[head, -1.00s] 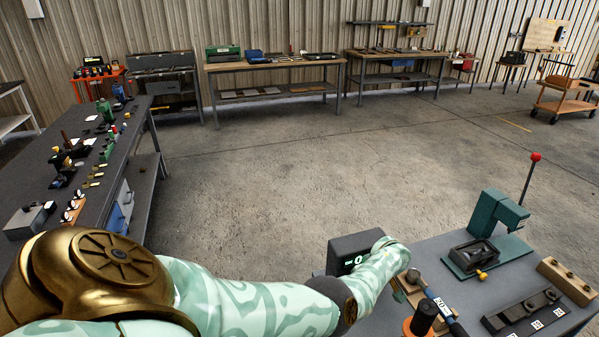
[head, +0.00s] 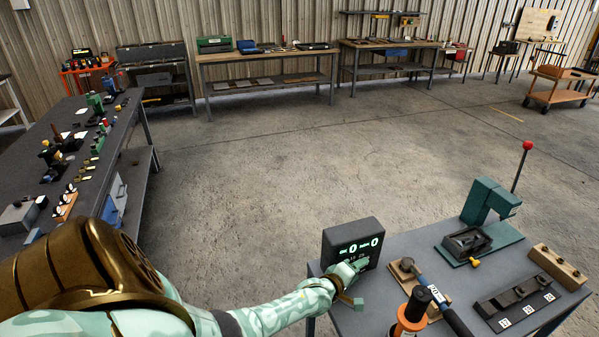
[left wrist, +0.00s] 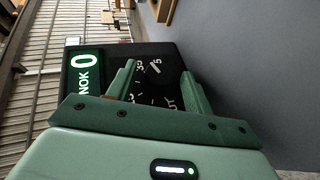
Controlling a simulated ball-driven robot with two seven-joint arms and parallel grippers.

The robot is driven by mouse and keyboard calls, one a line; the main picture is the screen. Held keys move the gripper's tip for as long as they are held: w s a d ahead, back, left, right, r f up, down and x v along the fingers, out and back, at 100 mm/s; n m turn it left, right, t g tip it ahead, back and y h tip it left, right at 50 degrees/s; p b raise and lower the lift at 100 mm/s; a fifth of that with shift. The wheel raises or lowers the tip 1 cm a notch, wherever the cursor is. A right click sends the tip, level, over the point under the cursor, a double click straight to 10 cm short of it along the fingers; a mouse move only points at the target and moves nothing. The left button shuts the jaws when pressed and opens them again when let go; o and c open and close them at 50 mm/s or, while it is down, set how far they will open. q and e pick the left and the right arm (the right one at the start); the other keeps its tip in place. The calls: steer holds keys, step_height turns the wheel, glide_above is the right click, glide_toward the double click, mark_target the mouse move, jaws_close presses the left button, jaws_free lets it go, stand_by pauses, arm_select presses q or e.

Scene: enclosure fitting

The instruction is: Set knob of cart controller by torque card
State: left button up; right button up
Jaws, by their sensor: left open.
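The cart controller (head: 338,240) is a black box with green lit displays reading 0, at the far left of the grey cart top. In the left wrist view its dark face (left wrist: 153,88) carries a dial with white numbers, seen sideways; the knob is too dark to make out clearly. My left gripper (head: 357,284) is open in front of the controller's lower face. In the left wrist view its green fingers (left wrist: 158,70) stand apart on either side of the dial, and I cannot tell whether they touch it. I cannot identify a torque card. My right gripper is not in view.
On the cart top (head: 400,248), right of the gripper, are a blue-handled torque wrench (head: 434,292), an orange and black tool (head: 410,315), a teal press (head: 487,205), a black fixture (head: 466,242), a dark labelled rack (head: 515,300) and a wooden block (head: 557,266).

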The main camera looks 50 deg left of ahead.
arm_select(q)
steer(key=t+b, duration=0.1)
steer(key=b, duration=0.1)
steer(key=f+n+t+b, duration=0.1)
steer(key=b, duration=0.2)
steer(key=shift+f+t, duration=0.25)
steer(key=shift+t, duration=0.15)
steer(key=s, duration=0.1)
steer(key=s+r+p, duration=0.1)
steer(key=s+p, duration=0.1)
steer(key=shift+s+r, duration=0.25)
steer(key=shift+r, duration=0.1)
steer(key=s+p, duration=0.2)
steer(key=s, duration=1)
steer(key=s+d+f+m+g+b, duration=0.1)
steer(key=s+f+m+g+b, duration=0.1)
steer(key=f, duration=0.8)
steer(key=s+d+f+m+g+b, duration=0.1)
steer(key=s+f+m+g+b, duration=0.2)
steer(key=f, duration=0.7)
steer(key=s+m, duration=0.2)
steer(key=s, duration=0.2)
steer(key=shift+d+g+b, duration=0.3)
steer(key=shift+d+b, duration=0.05)
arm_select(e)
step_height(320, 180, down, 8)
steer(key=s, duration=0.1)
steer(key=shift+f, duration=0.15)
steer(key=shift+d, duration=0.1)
